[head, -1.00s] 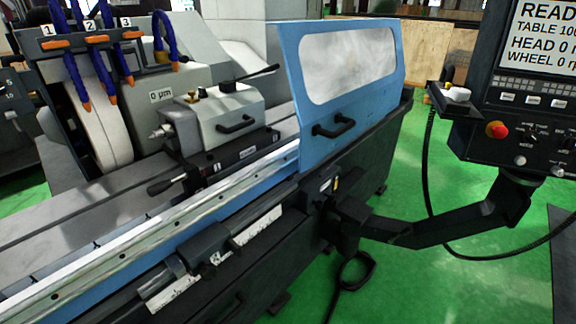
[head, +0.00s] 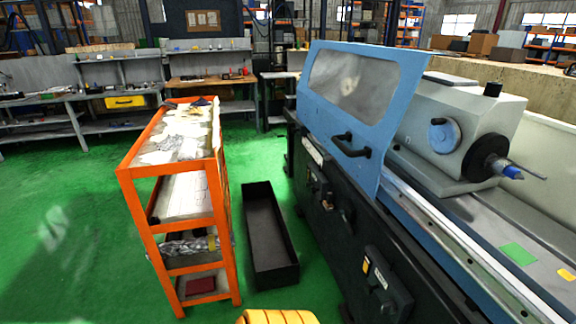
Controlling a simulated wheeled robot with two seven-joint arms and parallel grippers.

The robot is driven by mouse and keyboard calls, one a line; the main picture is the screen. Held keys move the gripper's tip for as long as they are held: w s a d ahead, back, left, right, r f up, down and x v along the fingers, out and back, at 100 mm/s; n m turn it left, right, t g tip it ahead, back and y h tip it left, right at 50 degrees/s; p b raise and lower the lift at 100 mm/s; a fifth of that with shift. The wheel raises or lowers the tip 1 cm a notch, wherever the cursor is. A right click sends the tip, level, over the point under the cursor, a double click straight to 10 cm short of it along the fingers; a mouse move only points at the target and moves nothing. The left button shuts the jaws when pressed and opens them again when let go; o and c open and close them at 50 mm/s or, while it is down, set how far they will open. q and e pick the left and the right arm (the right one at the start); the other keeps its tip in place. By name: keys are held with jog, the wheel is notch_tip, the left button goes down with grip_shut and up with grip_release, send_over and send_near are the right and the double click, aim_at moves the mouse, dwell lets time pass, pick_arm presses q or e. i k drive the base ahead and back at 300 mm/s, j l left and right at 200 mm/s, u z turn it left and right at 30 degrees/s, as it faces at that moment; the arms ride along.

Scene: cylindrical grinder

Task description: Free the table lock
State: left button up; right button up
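The cylindrical grinder (head: 355,215) stands at the right, with its blue sliding guard door (head: 365,95) and black handle (head: 351,146). Its grey workhead (head: 455,120) sits on the machine table (head: 470,212), with a blue-tipped centre pointing right. A dark box (head: 388,290) with a small yellow mark is on the front of the grinder. I cannot make out which part is the table lock in this view. Neither of my grippers is in view.
An orange shelf trolley (head: 170,200) stands at the left of the grinder. A long black open bin (head: 268,235) lies on the green floor between them. A yellow-orange ribbed object (head: 277,317) shows at the bottom edge. Workbenches (head: 80,112) line the back. Floor at left is clear.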

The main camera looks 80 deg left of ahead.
aim_at(350, 229)
jog(key=u, duration=2.1)
